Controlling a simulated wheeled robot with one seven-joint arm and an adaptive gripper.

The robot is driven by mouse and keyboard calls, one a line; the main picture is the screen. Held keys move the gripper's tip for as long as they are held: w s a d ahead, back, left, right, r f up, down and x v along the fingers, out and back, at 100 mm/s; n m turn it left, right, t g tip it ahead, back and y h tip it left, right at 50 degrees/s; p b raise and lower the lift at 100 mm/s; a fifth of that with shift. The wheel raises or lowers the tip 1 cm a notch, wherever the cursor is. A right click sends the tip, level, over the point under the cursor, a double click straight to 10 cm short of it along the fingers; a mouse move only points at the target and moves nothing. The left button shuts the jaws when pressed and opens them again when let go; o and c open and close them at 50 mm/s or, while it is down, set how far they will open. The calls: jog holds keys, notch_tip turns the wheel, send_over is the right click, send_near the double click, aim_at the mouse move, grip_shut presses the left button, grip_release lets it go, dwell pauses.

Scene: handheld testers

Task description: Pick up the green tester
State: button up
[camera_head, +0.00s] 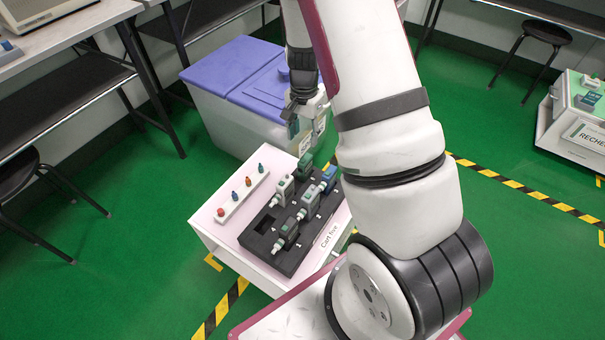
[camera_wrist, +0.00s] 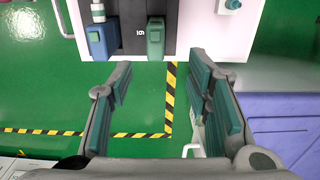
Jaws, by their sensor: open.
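The green tester (camera_head: 304,166) stands at the far end of a black foam tray (camera_head: 258,239) on a small white cart. It also shows in the wrist view (camera_wrist: 156,38), at the top, near the tray's edge. My gripper (camera_head: 306,118) is above and beyond the cart's far end, near the blue-lidded bin. The green tester lies beyond the fingertips, untouched.
Grey and white testers (camera_head: 283,190) and a blue tester (camera_head: 328,178) share the tray; the blue one (camera_wrist: 102,40) is left of the green one. A white strip with coloured pegs (camera_head: 242,195) lies alongside. A white bin with a blue lid (camera_head: 235,75) stands behind the cart.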

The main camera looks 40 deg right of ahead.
aim_at(304, 158)
notch_tip(304, 158, down, 9)
jog(key=b, duration=0.3)
jog(key=shift+d, duration=0.1)
jog(key=shift+s+f+b, duration=0.15)
jog(key=shift+f+b, duration=0.7)
jog(key=shift+f, duration=0.45)
jog(key=shift+s+f+b, duration=0.15)
jog(key=shift+f+b, duration=0.7)
jog(key=shift+f, duration=0.4)
jog(key=shift+c, duration=0.6)
grip_shut()
